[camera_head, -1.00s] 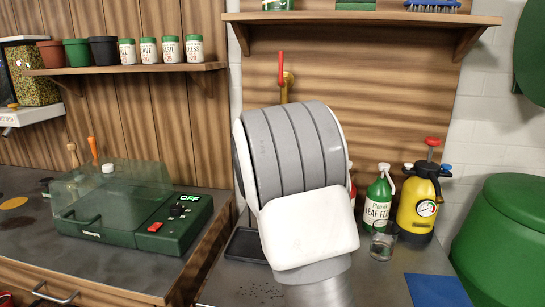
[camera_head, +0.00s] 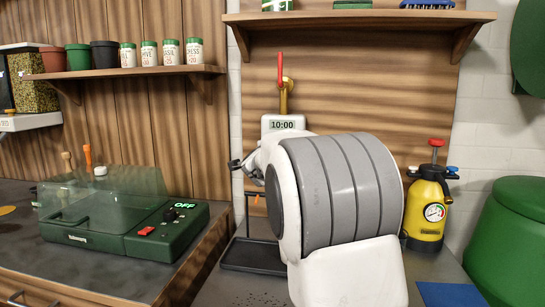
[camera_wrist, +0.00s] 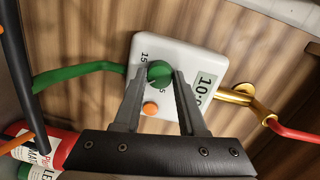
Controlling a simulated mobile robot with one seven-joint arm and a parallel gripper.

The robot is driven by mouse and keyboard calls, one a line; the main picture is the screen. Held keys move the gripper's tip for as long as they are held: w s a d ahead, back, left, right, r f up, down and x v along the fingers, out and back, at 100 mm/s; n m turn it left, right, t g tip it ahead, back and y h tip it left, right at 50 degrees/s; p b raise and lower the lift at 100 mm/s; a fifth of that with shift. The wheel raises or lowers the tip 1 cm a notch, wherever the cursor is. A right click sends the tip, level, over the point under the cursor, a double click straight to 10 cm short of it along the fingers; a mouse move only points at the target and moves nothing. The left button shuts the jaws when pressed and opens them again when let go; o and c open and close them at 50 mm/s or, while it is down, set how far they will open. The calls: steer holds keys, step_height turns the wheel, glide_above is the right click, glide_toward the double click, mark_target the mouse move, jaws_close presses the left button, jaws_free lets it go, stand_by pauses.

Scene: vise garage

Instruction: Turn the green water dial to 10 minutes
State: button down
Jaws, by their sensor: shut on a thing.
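The water timer is a white box (camera_wrist: 200,60) on the back wall, with a green dial (camera_wrist: 159,73) and an orange button (camera_wrist: 150,109) in the wrist view. My gripper (camera_wrist: 160,76) is shut on the dial, one finger on each side. The timer's display (camera_head: 283,125) reads 10:00 in the head view. The wrist view shows the display (camera_wrist: 203,88) partly covered by a finger. In the head view, my arm hides the dial and most of the box.
A brass tap with a red handle (camera_head: 281,70) is above the timer. A dark tray (camera_head: 254,256) lies below it. A yellow sprayer (camera_head: 426,208) stands right of my arm. A green-based machine (camera_head: 125,228) with a clear cover is left. A shelf (camera_head: 360,17) hangs above.

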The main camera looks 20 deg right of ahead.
steer(key=shift+m, duration=0.3)
steer(key=shift+c, duration=2.3)
jaws_free()
steer(key=p+v, duration=0.3)
steer(key=v, duration=1.4)
steer(key=shift+s, duration=0.2)
steer(key=shift+f, duration=0.1)
